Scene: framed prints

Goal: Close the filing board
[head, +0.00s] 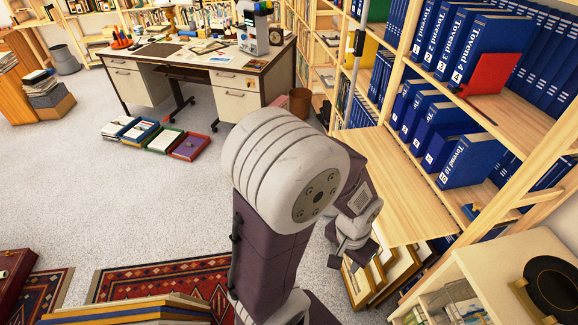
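The filing board (408,200) is a pale wooden flap that sticks out level from the bookshelf on the right, so it stands open. My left arm rises from the bottom middle, and its large elbow joint covers part of the view. My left gripper (345,258) is beside the board's near left edge, around or below its level. Whether it touches the board cannot be told, and its fingers are too small and dark to read. My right gripper is not in view.
Framed prints (375,285) lean below the board. Blue binders (470,160) fill the shelves behind it. A desk (235,85) and coloured trays (160,140) are further back; the left floor is open.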

